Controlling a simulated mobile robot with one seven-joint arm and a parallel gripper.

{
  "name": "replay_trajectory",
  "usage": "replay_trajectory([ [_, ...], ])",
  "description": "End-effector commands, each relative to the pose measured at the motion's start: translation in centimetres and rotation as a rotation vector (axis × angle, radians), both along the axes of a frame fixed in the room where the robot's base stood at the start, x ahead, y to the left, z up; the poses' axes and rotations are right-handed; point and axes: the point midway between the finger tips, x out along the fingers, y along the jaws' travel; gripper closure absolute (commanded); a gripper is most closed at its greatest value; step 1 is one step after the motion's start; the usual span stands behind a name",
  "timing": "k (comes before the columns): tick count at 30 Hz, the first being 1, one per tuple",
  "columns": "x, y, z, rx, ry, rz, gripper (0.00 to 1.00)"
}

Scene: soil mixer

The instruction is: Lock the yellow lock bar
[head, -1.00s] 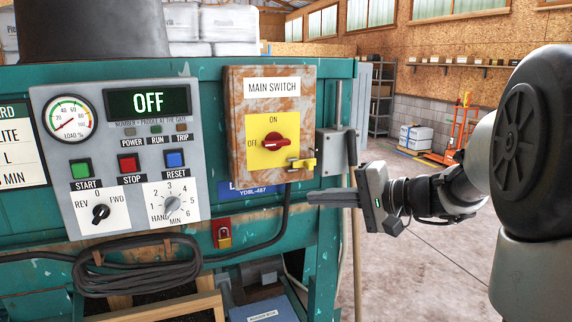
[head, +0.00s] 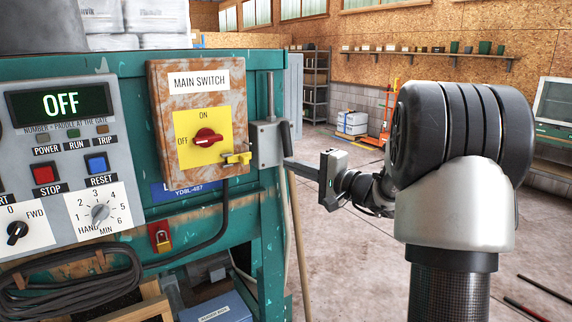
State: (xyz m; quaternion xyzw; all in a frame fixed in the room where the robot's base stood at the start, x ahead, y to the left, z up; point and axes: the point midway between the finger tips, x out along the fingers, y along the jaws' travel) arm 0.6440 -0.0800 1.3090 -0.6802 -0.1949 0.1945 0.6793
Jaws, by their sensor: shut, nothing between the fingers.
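The yellow lock bar (head: 236,158) is a small piece at the lower right of the main switch's yellow plate (head: 184,155). The red switch handle (head: 208,137) points to the left, toward OFF. My gripper (head: 287,161) is shut and empty, to the right of the lock bar and apart from it in the picture. Its fingers point left, near the grey side fitting of the box; I cannot tell whether they touch it.
A grey fitting with a dark lever (head: 286,138) sits on the panel's right side. A coiled cable (head: 75,285) hangs at lower left. A wooden pole (head: 299,240) stands beside the panel. Open floor lies to the right.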

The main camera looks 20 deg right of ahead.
Motion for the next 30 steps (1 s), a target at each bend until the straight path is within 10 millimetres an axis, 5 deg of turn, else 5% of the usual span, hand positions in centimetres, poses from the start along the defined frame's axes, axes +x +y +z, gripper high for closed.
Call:
replay_trajectory([
  [11,6.8,4.5,0.2,0.002,0.001,0.005,1.00],
  [18,5.6,7.4,0.2,0.002,0.001,0.002,1.00],
  [30,5.4,8.0,0.0,0.001,0.001,0.001,1.00],
])
